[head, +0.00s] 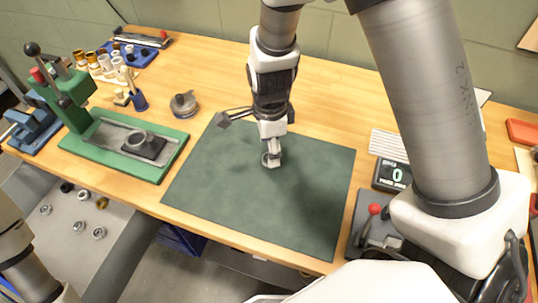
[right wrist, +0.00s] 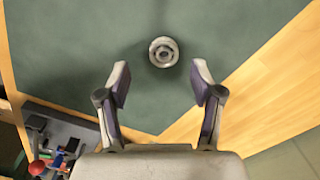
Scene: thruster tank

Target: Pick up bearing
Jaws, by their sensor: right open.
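A small round metal bearing (right wrist: 163,52) lies on the dark green mat (head: 225,180). In the right wrist view it sits just beyond my open right gripper (right wrist: 162,80), roughly centred between the two fingertips, with clear space around it. The fingers do not touch it in that view. In the head view the bearing (head: 271,161) is partly hidden by a finger of my right gripper, which reaches down over the mat. My left gripper is not in view; only part of my left arm shows at the lower left.
A round metal piece (head: 184,104) lies left of the mat. A display reading 0 (head: 392,174) and a red-knobbed device (head: 375,225) stand at the right. Several small rings lie at the lower left.

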